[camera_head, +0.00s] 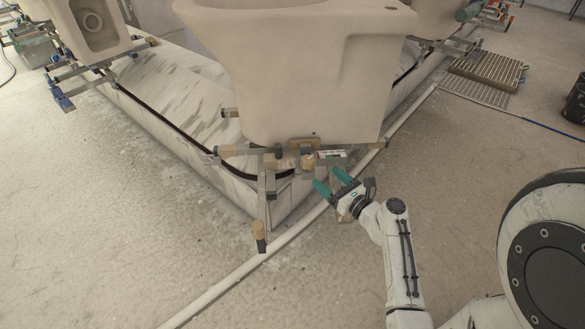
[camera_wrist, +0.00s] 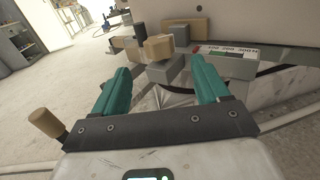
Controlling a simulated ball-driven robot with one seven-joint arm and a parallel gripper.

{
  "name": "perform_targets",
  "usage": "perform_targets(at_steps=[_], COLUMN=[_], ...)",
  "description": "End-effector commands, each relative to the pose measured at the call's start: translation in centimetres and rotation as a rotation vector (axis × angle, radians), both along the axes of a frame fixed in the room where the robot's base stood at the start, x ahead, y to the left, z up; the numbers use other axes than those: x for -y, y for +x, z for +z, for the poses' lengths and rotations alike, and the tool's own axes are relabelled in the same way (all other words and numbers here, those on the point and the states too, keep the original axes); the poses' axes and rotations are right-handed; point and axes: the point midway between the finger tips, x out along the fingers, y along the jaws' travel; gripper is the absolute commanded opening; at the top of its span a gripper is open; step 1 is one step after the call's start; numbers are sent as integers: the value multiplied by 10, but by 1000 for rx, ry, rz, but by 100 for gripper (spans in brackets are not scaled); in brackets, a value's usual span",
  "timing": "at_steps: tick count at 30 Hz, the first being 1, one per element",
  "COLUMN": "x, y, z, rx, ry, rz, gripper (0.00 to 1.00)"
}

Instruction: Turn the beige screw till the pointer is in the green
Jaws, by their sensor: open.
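A beige block-like knob (camera_wrist: 158,47), which looks like the beige screw, sits on a grey shaft or block just ahead of my gripper in the wrist view. To its right a labelled scale plate (camera_wrist: 232,62) has dark lettering on white and a coloured strip with green in it; it shows small in the head view (camera_head: 332,154). The pointer is too small to make out. My gripper (camera_head: 330,180) has green fingers spread open and empty, short of the fixture under the big beige basin. In the wrist view the open fingers (camera_wrist: 163,72) frame the knob from below, apart from it.
The large beige ceramic piece (camera_head: 300,70) stands over the fixture. A tan-ended lever (camera_head: 259,240) hangs at the front, also at lower left in the wrist view (camera_wrist: 47,122). A pale pipe (camera_head: 300,222) runs along the floor. Open floor lies to the left.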

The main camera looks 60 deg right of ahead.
Motion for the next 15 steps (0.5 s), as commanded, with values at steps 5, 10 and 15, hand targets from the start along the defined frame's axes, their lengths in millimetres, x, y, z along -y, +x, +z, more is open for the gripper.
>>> perform_targets(at_steps=[5,10,15], x=[12,24,34], y=[29,57,78], z=[0,0,-1], rx=[0,-1,-4], ry=[-4,-5,-6], rz=[6,8,7], gripper=[75,75,75])
